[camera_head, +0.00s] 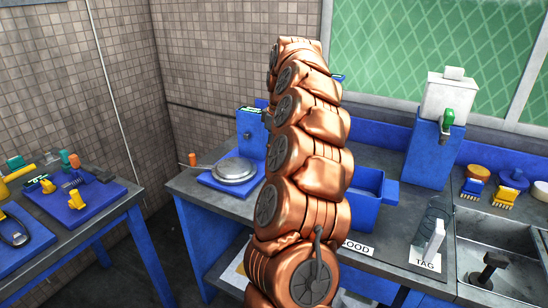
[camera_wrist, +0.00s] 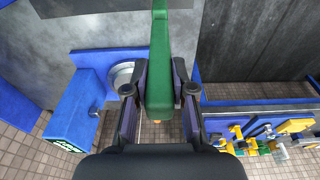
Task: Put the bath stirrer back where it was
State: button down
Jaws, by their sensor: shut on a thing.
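My gripper (camera_wrist: 159,95) is shut on a long green bar (camera_wrist: 158,60) in the wrist view. The bar runs up between the two fingers to the top edge, and a small orange bit shows at its lower end. It looks like the bath stirrer, but its far end is out of view. In the head view my copper-coloured arm stands in the middle and hides the gripper and the bar.
A grey bench holds a blue scale with a round pan (camera_head: 235,171), a blue bin (camera_head: 367,192), a white dispenser on a blue stand (camera_head: 434,150) and a sink (camera_head: 500,240) with a dark upright piece (camera_head: 490,268). A side table (camera_head: 75,200) carries several tools.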

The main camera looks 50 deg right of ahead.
jog(key=shift+f+p, duration=0.4)
jog(key=shift+f, duration=1.15)
jog(key=shift+f, duration=0.15)
jog(key=c, duration=1)
grip_release()
jog(key=shift+s+d+r, duration=0.1)
jog(key=shift+s+r, duration=0.2)
jog(key=shift+r, duration=1.75)
jog(key=shift+s+d+r, duration=0.1)
jog(key=shift+s+r, duration=0.2)
jog(key=shift+r, duration=1.75)
jog(key=shift+s+r, duration=0.3)
jog(key=shift+r, duration=1.75)
